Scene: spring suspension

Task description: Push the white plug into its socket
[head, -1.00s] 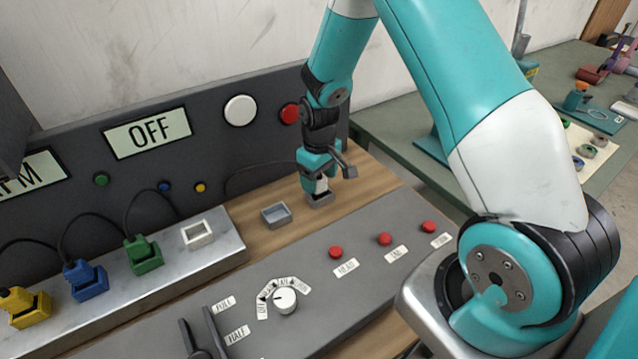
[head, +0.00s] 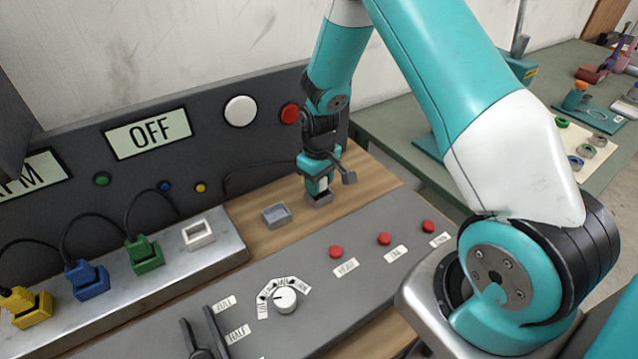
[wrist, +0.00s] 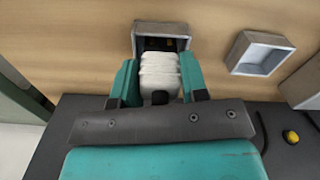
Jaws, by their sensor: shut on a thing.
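The white plug (wrist: 160,75) is between the two teal fingers of my gripper (wrist: 160,85), which is shut on it. In the head view the white plug (head: 323,185) shows as a small patch between the fingers of my gripper (head: 320,182). It is at a grey open-topped holder (head: 319,201) on the wooden bench, also seen in the wrist view (wrist: 160,27). I cannot tell how deep the plug sits in the holder. A white-rimmed empty socket (head: 198,234) is at the right end of the metal strip, left of my gripper.
A second, empty grey holder (head: 276,215) lies between my gripper and the white socket. Green (head: 146,254), blue (head: 86,279) and yellow (head: 26,306) plugs with black cables sit along the metal strip (head: 215,262). A dark panel with an OFF display (head: 148,133) rises behind.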

